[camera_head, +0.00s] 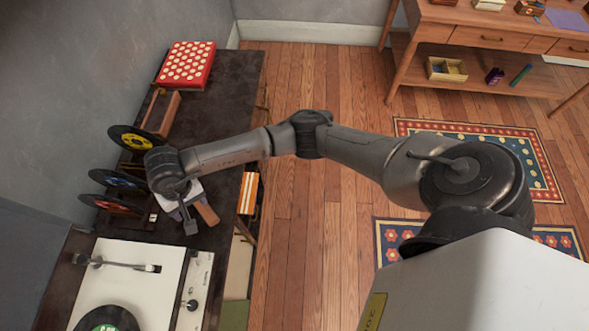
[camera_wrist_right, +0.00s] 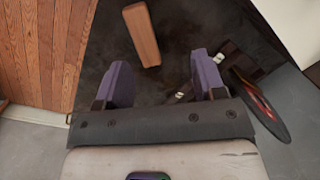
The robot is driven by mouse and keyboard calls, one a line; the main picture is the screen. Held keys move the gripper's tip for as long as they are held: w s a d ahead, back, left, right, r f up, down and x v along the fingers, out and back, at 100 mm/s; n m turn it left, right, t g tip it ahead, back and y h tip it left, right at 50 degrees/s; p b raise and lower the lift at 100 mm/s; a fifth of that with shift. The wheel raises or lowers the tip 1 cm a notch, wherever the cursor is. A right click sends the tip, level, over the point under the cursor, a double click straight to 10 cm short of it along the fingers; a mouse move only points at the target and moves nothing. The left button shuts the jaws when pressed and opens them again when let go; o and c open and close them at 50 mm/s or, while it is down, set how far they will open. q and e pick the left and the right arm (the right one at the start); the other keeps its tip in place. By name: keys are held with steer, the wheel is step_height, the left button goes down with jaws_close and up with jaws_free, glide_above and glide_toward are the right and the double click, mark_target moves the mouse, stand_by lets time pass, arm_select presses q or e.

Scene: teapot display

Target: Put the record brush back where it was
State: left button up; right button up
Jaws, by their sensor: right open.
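The record brush, a brown wooden block (camera_head: 207,213), lies on the dark cabinet top to the right of my right gripper in the head view. It also shows in the right wrist view (camera_wrist_right: 142,36), beyond the fingertips and nearer the left finger. My right gripper (camera_head: 184,218) is over the cabinet top, and its two purple fingers (camera_wrist_right: 162,75) are apart with nothing between them. The fingers and the brush do not appear to touch. The gripper body hides part of the cabinet top near the brush. My left gripper is not in view.
A white turntable (camera_head: 140,262) stands at the near end of the cabinet. Several upright records (camera_head: 118,180) stand along the wall side. A wooden box (camera_head: 162,113) and a red dotted box (camera_head: 187,64) are farther back. Bare cabinet top (camera_head: 228,100) lies beside them.

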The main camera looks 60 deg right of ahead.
steer(key=s+a+r+m+y, duration=0.3)
steer(key=s+a+y, duration=0.1)
steer(key=a+y, duration=0.25)
steer(key=s+a+r+m+y, duration=0.25)
steer(key=a+y, duration=0.25)
steer(key=a, duration=0.3)
step_height(320, 180, up, 6)
steer(key=s+m+t+y, duration=0.1)
steer(key=m+t+y, duration=0.3)
steer(key=m+y, duration=0.3)
steer(key=w+d+r+m+t+h, duration=0.1)
steer(key=d+m+t+h, duration=0.6)
steer(key=m, duration=0.8)
steer(key=w+d+r+m+t+h, duration=0.1)
steer(key=d+m+t+h, duration=0.4)
steer(key=m+t, duration=0.65)
steer(key=s+d+f+m+g+h, duration=0.2)
steer(key=d+f+m+g+h, duration=0.45)
steer(key=m, duration=0.75)
steer(key=s+d+f+m+g, duration=0.2)
steer(key=s+f+m+g, duration=0.4)
steer(key=s, duration=0.4)
steer(key=s+d+f+m+g+h, duration=0.1)
steer(key=s+d+f+m+g, duration=0.2)
steer(key=s+f+m+g, duration=0.3)
steer(key=s+f, duration=0.1)
steer(key=s, duration=0.4)
steer(key=shift+s+f, duration=0.3)
